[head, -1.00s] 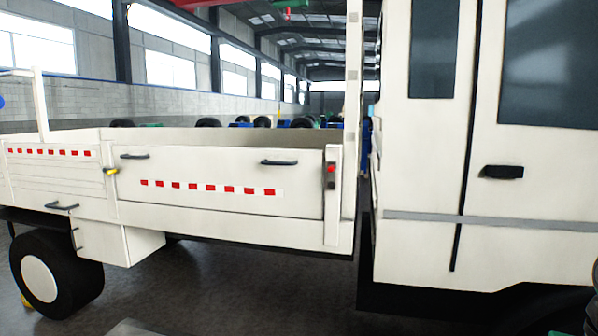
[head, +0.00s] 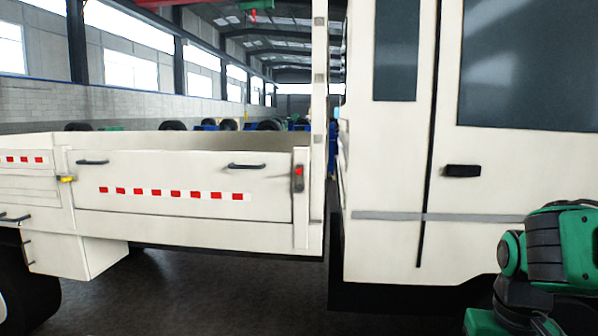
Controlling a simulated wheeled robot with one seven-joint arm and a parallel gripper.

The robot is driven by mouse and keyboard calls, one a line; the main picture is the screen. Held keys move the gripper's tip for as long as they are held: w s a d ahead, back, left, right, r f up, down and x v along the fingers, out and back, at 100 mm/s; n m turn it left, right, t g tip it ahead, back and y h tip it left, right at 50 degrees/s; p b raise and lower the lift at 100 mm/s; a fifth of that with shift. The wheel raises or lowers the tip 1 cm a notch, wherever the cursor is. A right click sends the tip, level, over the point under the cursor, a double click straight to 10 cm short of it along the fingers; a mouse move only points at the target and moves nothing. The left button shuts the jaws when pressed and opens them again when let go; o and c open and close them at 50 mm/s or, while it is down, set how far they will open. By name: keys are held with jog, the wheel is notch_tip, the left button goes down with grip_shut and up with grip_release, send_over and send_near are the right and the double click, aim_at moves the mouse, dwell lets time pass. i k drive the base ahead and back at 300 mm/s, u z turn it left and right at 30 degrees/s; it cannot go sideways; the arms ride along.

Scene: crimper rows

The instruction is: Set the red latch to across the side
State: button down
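The red latch (head: 299,171) is a small red piece on a dark grey plate. It sits on the post at the right end of the truck bed's white side panel (head: 180,170). A yellow latch (head: 67,179) sits at the panel's left end. The red piece is too small to tell its exact angle. A green and black part of my arm shows at the lower right, well to the right of the latch. My gripper is not in view.
The white truck cab (head: 390,190) stands to the right of the bed, with a dark gap between them. A storage box (head: 75,257) hangs below the bed at the left. The dark floor (head: 215,295) in front of the bed is clear.

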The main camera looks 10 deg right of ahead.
aim_at(300, 168)
jog(key=i, duration=0.9)
jog(key=z, duration=0.1)
